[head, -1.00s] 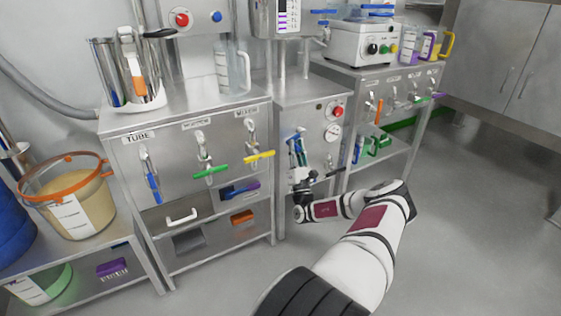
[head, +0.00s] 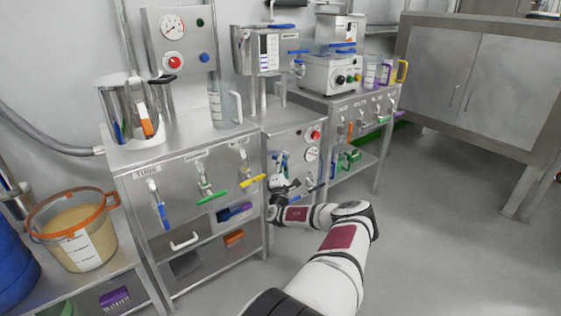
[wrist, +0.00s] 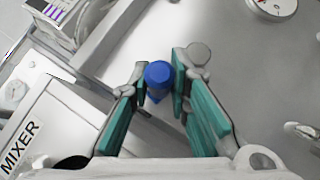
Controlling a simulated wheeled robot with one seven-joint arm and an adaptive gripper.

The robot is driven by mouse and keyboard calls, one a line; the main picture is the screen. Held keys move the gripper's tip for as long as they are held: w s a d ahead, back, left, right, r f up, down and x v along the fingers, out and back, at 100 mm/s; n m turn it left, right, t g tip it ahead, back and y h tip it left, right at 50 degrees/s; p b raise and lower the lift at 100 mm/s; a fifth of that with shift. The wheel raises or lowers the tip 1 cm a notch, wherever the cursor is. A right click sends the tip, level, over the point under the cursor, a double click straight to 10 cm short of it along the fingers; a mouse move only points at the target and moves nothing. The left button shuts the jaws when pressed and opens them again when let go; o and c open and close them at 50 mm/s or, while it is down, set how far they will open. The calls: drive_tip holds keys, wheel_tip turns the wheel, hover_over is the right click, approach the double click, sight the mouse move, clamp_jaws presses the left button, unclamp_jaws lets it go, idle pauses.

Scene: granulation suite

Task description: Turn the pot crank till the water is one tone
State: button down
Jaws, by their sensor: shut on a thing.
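A steel pot (head: 255,52) with a striped level scale on its front stands above the middle cabinet. Its front corner also shows at the upper left of the wrist view (wrist: 62,12). The water inside cannot be seen, so its tone cannot be told. My gripper (head: 283,164) is in front of the middle cabinet, below the pot. In the wrist view its teal fingers (wrist: 160,88) are shut on a blue handle (wrist: 158,74), seen nearly end-on. I cannot tell whether this handle belongs to the pot's crank; its link is hidden.
A dial (head: 312,154) and a red button (head: 315,134) are close to my gripper on the middle cabinet (head: 292,118). The left cabinet (head: 150,212) carries blue, green and yellow tap handles. Orange-rimmed bucket (head: 88,246) at left. The floor at right is clear.

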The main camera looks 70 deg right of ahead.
drive_tip(key=shift+d+r, duration=0.15)
drive_tip(key=shift+r, duration=0.05)
idle(0.3)
drive_tip(key=c, duration=1.5)
unclamp_jaws()
drive_tip(key=shift+f, duration=0.1)
drive_tip(key=v, duration=1.2)
